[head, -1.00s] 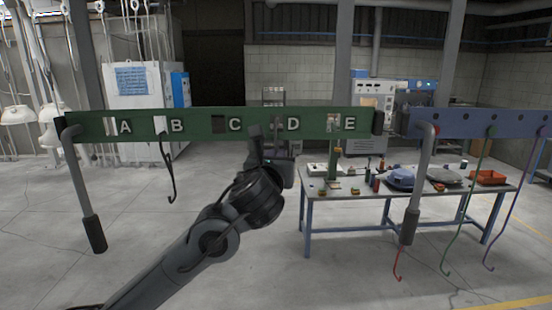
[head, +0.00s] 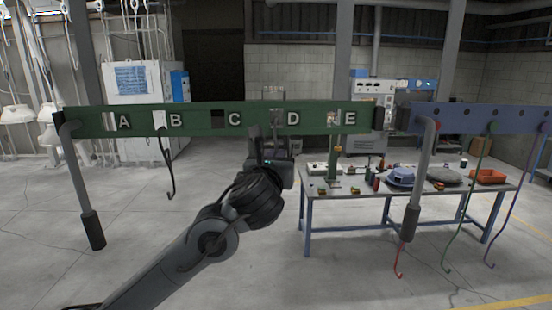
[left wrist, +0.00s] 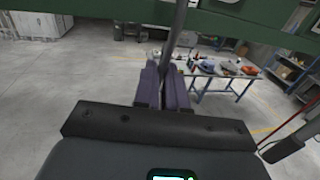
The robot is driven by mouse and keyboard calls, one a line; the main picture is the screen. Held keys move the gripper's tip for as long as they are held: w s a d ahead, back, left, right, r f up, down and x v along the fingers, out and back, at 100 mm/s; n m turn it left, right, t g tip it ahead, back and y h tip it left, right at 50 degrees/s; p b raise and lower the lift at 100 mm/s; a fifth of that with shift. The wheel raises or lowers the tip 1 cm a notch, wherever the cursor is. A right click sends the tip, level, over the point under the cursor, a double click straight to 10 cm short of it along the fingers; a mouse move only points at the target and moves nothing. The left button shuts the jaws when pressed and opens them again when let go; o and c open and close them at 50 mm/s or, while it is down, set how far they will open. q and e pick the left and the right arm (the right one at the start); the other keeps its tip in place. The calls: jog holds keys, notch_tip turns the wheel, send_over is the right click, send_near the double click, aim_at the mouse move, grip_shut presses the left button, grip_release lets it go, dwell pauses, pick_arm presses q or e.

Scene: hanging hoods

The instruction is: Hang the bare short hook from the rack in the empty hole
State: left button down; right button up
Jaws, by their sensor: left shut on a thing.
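A green bar (head: 195,122) with square holes lettered A to E crosses the head view. My left gripper (head: 270,150) is just below the hole left of the letter D (head: 293,118). In the left wrist view its fingers (left wrist: 165,90) are shut on a thin grey hook rod (left wrist: 177,35), which rises upright across the green bar. The rod's top is out of that view. In the head view something grey shows at the D hole; whether it is seated there I cannot tell. A black hook (head: 169,170) hangs at hole B. Holes A, C and E show no hook. My right gripper is not in view.
A blue bar (head: 465,119) at right carries a green hook (head: 470,200), a purple hook (head: 515,210) and a red hook (head: 398,262). A workbench (head: 345,195) with tools and hoods stands behind. Grey posts with black grips (head: 92,230) hang at the bar ends.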

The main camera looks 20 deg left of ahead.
pick_arm(q)
jog(key=shift+f+b, duration=0.6)
jog(key=shift+f, duration=0.1)
jog(key=c, duration=1.1)
grip_release()
